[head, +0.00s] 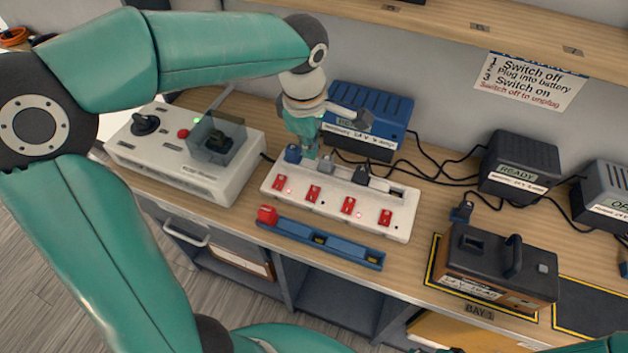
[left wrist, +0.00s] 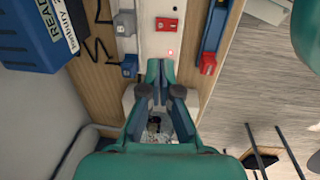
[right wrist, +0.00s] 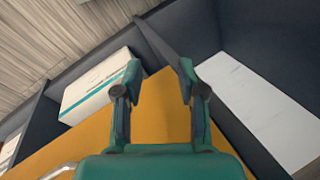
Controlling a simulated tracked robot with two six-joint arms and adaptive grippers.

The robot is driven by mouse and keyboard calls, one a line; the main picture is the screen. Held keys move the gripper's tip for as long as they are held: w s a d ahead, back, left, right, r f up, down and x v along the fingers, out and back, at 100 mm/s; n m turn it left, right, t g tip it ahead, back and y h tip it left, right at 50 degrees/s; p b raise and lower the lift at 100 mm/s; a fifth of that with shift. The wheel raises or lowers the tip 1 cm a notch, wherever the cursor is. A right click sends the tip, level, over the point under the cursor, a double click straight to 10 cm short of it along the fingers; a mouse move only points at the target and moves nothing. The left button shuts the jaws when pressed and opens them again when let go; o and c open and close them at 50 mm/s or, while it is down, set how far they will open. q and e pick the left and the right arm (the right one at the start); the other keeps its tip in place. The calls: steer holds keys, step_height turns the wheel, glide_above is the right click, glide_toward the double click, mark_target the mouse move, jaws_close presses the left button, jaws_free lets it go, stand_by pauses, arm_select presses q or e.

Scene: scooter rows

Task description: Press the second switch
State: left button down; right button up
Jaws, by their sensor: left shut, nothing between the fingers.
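A white power strip (head: 335,212) with a row of red rocker switches lies on the bench. The second switch (head: 313,193) from the left has no lit lamp visible beside it; a red switch in line with the grey plug shows in the left wrist view (left wrist: 165,24). My left gripper (head: 308,152) is shut and empty, pointing down over the strip's left back part beside the blue plug (head: 292,153). It is behind and left of the second switch, apart from it. My right gripper (right wrist: 160,68) is open and empty, seen in the right wrist view.
A blue tray (head: 330,247) with a red block (head: 267,215) lies in front of the strip. A blue charger (head: 368,118) stands behind it. A white console (head: 190,170) is at left, a dark battery (head: 498,268) at right. Black cables run behind.

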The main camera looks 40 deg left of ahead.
mark_target(310, 195)
arm_select(q)
steer(key=f, duration=0.4)
steer(key=w+f, duration=0.1)
steer(key=f, duration=0.8)
steer(key=shift+w+a+f, duration=0.2)
steer(key=shift+w+f+g+p, duration=0.1)
steer(key=shift+f+g+p, duration=0.1)
steer(key=shift+g+p, duration=0.1)
steer(key=shift+s, duration=0.2)
steer(key=shift+s+d+r+b, duration=0.15)
steer(key=shift+s+d+b, duration=0.05)
steer(key=shift+s+b, duration=0.4)
steer(key=shift+r, duration=0.15)
